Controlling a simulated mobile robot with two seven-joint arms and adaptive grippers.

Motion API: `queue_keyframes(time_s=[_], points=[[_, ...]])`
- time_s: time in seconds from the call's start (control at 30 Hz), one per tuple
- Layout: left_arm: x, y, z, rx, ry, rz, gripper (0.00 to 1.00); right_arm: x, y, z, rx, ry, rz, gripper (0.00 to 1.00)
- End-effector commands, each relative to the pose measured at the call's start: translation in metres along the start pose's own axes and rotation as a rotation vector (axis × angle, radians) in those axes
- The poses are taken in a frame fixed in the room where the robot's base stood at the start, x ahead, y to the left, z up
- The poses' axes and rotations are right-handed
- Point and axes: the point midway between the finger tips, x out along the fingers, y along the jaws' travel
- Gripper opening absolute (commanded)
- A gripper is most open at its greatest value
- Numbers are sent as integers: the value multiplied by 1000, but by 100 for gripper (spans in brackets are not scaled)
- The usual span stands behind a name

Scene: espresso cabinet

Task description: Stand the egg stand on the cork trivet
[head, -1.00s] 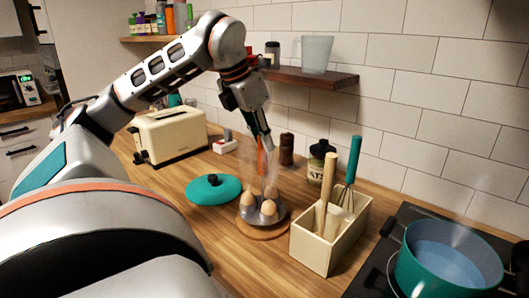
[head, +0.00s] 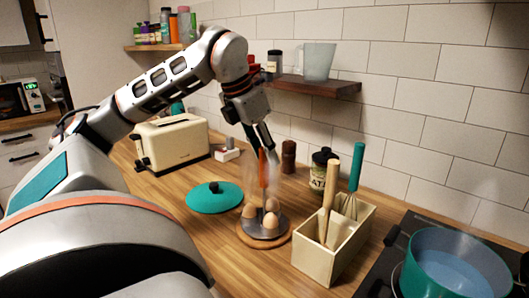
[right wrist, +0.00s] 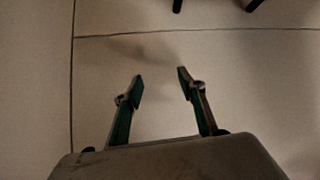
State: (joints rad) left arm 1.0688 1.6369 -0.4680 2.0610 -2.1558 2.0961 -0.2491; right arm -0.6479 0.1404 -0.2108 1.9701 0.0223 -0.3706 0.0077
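The egg stand (head: 266,229) has a grey round base, several brown eggs and an upright orange handle. It stands upright over the round cork trivet (head: 244,240) in the head view, its base appearing to rest on it; the trivet's rim shows around it. My left gripper (head: 265,153) comes down from above, its fingers around the top of the orange handle and seemingly shut on it, though haze blurs the fingertips. My right gripper (right wrist: 160,82) is open and empty above the floor in the right wrist view.
A cream utensil box (head: 318,262) with a whisk and a wooden tool stands right of the trivet. A teal lid (head: 214,198) lies to its left. A labelled jar (head: 322,172) and a brown mill (head: 288,157) stand behind. A teal pot (head: 452,268) is on the hob.

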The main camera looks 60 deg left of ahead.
Motion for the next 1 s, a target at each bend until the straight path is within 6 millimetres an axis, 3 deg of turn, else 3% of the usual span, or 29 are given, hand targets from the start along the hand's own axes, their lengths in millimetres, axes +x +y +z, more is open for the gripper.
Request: queue_keyframes(time_s=[0.17, 0.63, 0.8, 1.0], points=[[-15, 0, 2, 0, -3, 0, 34, -4, 2, -8, 1, 3, 1, 40], [-105, 0, 3, 0, 0, 1, 34, -30, 10, -61, -1, 31, 7, 40], [-120, 0, 2, -1, 1, 1, 34, -34, 11, -69, -1, 37, 7, 40], [-123, 0, 1, 0, 1, 0, 34, -34, 11, -69, -1, 35, 7, 40]])
